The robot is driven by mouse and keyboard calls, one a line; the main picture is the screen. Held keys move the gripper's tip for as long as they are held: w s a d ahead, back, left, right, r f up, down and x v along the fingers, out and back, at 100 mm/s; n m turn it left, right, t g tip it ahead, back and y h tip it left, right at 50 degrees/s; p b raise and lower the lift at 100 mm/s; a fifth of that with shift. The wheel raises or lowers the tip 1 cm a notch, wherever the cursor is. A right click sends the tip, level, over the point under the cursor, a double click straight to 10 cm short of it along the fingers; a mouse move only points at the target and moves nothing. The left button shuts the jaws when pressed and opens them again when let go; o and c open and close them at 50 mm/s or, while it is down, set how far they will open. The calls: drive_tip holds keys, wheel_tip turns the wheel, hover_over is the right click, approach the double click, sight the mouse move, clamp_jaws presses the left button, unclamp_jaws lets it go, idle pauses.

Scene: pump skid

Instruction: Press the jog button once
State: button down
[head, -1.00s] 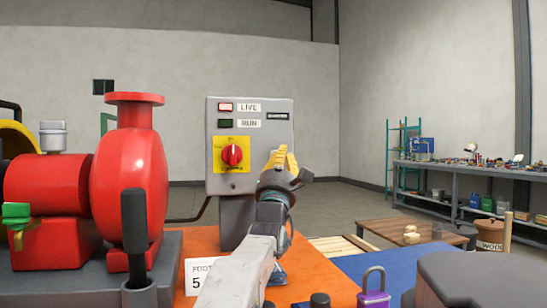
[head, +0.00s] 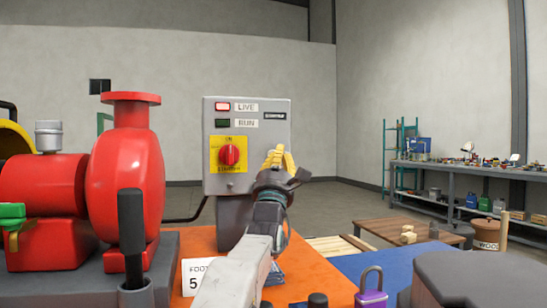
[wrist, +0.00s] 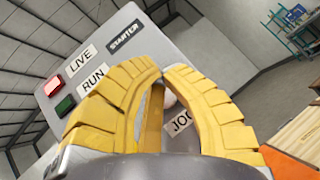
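The grey starter box (head: 270,136) stands upright ahead, with the red rotary switch (head: 229,155) on a yellow plate. In the wrist view the JOG label (wrist: 182,123) shows partly between my fingers. A pale rounded piece (wrist: 169,98) just above it looks like the jog button, mostly hidden by the fingers. My gripper (head: 280,152) has yellow fingers with their tips close together and nothing seen between them. It is in front of the box's lower right part. Whether it touches the box, I cannot tell. The LIVE lamp (head: 222,106) is red; the RUN lamp (head: 222,123) is dark green.
A red pump (head: 125,185) stands left of the box, with a dark upright handle (head: 132,230) in front. A purple padlock (head: 371,297) is at the bottom front. A low wooden table (head: 385,229) and a workbench (head: 470,174) stand to the right.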

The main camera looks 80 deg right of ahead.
drive_tip(key=shift+d, duration=0.15)
idle(0.5)
drive_tip(key=shift+w+d, duration=0.1)
drive_tip(key=shift+d, duration=0.2)
drive_tip(key=shift+w+d, duration=0.2)
drive_tip(key=shift+d, duration=0.25)
idle(0.9)
drive_tip(key=shift+a, duration=0.15)
idle(0.3)
drive_tip(key=shift+s+a, duration=0.3)
drive_tip(key=shift+a, duration=0.4)
drive_tip(key=shift+r, duration=0.1)
idle(0.7)
